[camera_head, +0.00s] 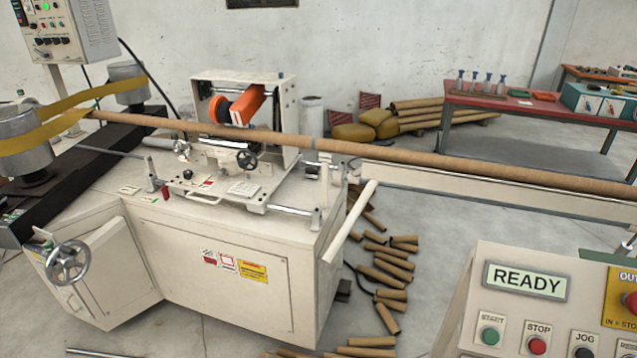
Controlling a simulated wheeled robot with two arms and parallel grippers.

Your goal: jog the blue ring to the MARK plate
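A long brown cardboard tube (430,157) runs from the winding drums across the machine to the right edge. A narrow grey-blue band (314,144) shows around it just right of the cutting unit; it looks like the blue ring, but is small. Small plates lie on the machine top, one pale plate (243,189) among them; their lettering is too small to tell which is the MARK plate. The control panel (462,318) at lower right has a black JOG button (583,353), partly cut off by the bottom edge. Neither of my grippers is in view.
The panel display (525,281) reads READY; green START (490,336) and red STOP (537,345) buttons sit left of JOG. A large red button (629,302) is at the right edge. Cut tubes (384,275) litter the floor. A red table (540,108) stands behind.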

